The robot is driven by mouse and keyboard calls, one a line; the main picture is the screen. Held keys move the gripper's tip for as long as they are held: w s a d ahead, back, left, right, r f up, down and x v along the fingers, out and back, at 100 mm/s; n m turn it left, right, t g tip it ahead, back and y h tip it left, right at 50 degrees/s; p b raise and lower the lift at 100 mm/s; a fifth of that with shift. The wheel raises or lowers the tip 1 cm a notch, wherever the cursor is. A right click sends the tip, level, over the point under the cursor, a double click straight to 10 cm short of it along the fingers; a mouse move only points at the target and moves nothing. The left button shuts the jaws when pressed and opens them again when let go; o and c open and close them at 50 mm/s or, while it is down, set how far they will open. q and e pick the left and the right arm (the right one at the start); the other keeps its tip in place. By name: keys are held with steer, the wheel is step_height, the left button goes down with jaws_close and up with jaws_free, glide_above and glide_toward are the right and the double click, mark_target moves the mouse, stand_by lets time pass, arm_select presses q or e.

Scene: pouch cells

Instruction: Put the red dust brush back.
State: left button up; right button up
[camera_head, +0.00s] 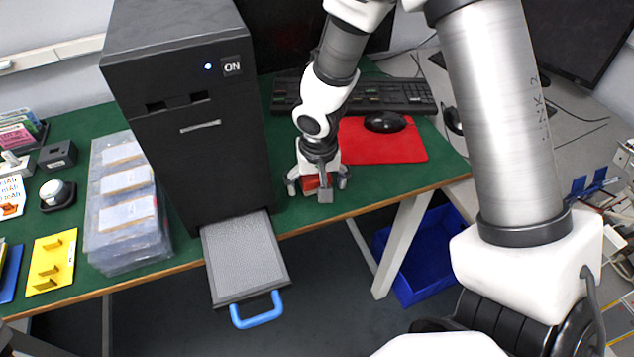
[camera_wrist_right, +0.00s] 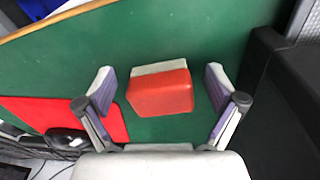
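The red dust brush (camera_wrist_right: 162,92) lies on the green table, a red block with a pale grey strip along one side in the right wrist view. In the head view a bit of the brush's red (camera_head: 311,183) shows beneath my right gripper (camera_head: 318,186). In the right wrist view my right gripper (camera_wrist_right: 160,88) is open, with one finger on each side of the brush and a gap between each finger and it. I cannot tell how high the fingers are above the table. My left gripper is not in view.
A black machine (camera_head: 190,130) with an extended grey tray (camera_head: 245,262) and blue handle stands left of my right gripper. A red mouse mat (camera_head: 385,148) with a black mouse (camera_head: 385,121) lies to the right. A keyboard (camera_head: 395,95) is behind. The table's front edge is close.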

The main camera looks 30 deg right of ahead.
steer(key=shift+r, duration=0.2)
step_height(320, 180, up, 12)
steer(key=s+p, duration=0.1)
steer(key=p, duration=0.2)
steer(key=shift+s+a+p, duration=0.15)
steer(key=shift+a+p, duration=0.15)
steer(key=shift+p, duration=0.05)
steer(key=shift+f, duration=0.1)
steer(key=shift+c, duration=0.3)
stand_by(0.4)
